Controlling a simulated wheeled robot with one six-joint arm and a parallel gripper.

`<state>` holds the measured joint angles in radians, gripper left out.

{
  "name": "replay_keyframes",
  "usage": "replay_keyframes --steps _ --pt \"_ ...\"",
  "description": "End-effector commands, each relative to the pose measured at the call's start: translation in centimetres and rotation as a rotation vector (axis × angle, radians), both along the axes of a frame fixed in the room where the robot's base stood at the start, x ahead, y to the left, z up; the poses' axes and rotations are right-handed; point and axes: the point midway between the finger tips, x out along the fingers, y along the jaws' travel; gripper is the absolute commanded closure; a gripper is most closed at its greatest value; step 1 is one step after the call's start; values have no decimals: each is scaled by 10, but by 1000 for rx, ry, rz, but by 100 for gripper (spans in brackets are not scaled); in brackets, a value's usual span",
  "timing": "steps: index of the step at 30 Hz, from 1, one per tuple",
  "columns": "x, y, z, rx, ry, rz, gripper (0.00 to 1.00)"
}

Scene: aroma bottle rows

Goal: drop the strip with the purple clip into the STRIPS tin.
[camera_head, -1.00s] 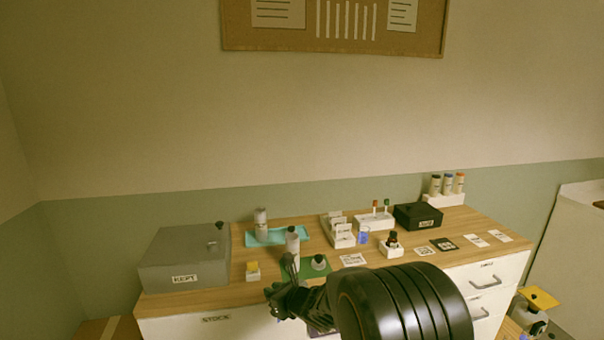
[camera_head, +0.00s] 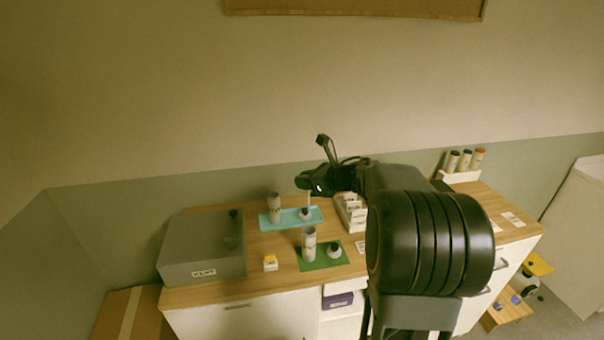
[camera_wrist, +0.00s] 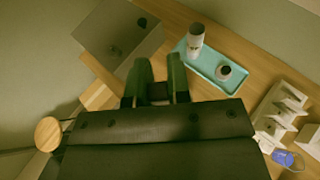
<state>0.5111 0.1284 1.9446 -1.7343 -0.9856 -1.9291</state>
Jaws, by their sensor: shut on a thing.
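My gripper (camera_head: 308,186) is raised above the counter in the head view, over the back edge of the teal tray. A thin pale strip (camera_head: 308,199) hangs below its fingers, and the jaws are shut on it. No purple clip can be made out. No STRIPS label is readable. Two pale cylinders could be tins: one (camera_head: 274,207) on the teal tray, one (camera_head: 309,244) on the green mat. I cannot tell which is the STRIPS tin.
The teal tray (camera_head: 267,223) also holds a small dark-topped bottle (camera_wrist: 224,72). A grey KEPT box (camera_head: 200,250) stands at left. The green mat (camera_head: 314,266) carries another small bottle (camera_head: 334,251). A white rack (camera_head: 351,214) stands right of the tray. My arm hides the counter's right middle.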

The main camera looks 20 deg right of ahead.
Motion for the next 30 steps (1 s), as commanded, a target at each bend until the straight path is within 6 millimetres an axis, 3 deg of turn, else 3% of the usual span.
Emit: replay_keyframes --steps 30 --pt "0 0 -127 0 0 -2 100"
